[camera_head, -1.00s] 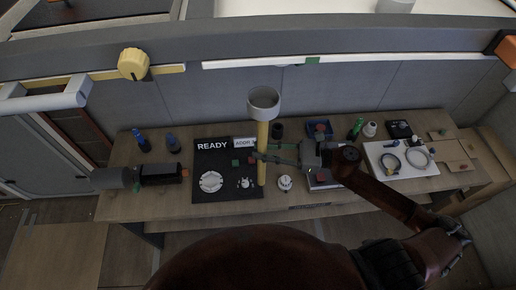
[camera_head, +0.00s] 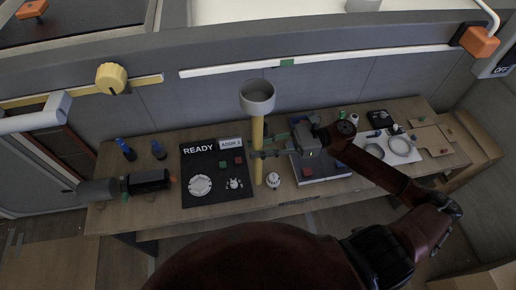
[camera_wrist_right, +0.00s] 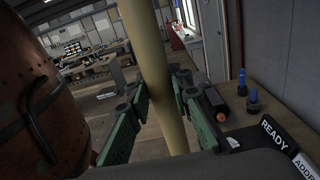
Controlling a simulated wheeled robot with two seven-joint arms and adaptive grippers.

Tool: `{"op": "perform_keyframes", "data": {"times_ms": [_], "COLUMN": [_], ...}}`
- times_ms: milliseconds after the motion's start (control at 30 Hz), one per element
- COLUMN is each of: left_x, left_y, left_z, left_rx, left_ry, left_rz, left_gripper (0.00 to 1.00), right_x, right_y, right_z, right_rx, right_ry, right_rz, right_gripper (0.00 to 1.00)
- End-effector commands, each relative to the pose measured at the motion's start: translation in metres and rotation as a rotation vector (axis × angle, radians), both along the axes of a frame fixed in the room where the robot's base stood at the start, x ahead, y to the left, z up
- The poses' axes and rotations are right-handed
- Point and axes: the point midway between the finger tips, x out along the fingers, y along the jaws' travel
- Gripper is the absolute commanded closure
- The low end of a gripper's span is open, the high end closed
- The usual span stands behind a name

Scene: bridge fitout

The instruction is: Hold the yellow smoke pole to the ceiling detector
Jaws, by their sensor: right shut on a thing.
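The yellow smoke pole (camera_head: 257,133) stands roughly upright in the head view, with a grey open cup (camera_head: 257,97) on its top. My right gripper (camera_head: 262,154) is shut around the pole below the cup. In the right wrist view the pole (camera_wrist_right: 152,65) passes between the green fingers of the gripper (camera_wrist_right: 160,108). The cup is outside the wrist view. I cannot make out a ceiling detector for certain; a pale fitting (camera_head: 362,4) is cut off at the top edge of the head view. My left gripper is not in view.
The wooden table (camera_head: 330,194) behind the pole holds a black READY board (camera_head: 190,165), a white detector-like piece (camera_head: 273,180), blue bottles and a dark cylindrical tool (camera_head: 149,180). A grey beam (camera_head: 220,52) with a yellow knob (camera_head: 111,77) crosses above.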

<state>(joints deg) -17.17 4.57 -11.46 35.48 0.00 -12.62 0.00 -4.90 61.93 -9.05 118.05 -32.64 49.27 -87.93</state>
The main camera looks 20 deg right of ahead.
Motion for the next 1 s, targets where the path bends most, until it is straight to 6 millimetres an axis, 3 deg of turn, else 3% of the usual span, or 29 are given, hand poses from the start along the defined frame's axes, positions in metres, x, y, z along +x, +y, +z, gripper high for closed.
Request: {"op": "perform_keyframes", "data": {"times_ms": [500,1000], "left_x": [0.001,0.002], "left_y": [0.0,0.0], "left_z": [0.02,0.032], "left_rx": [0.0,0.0], "left_ry": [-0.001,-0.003], "left_rz": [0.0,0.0], "left_gripper": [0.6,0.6], "right_x": [0.0,0.0], "right_y": [0.0,0.0], "right_z": [0.055,0.093], "right_rx": [0.0,0.0], "right_ry": [-0.004,-0.003], "right_rz": [0.0,0.0], "right_gripper": [1.0,1.0]}}
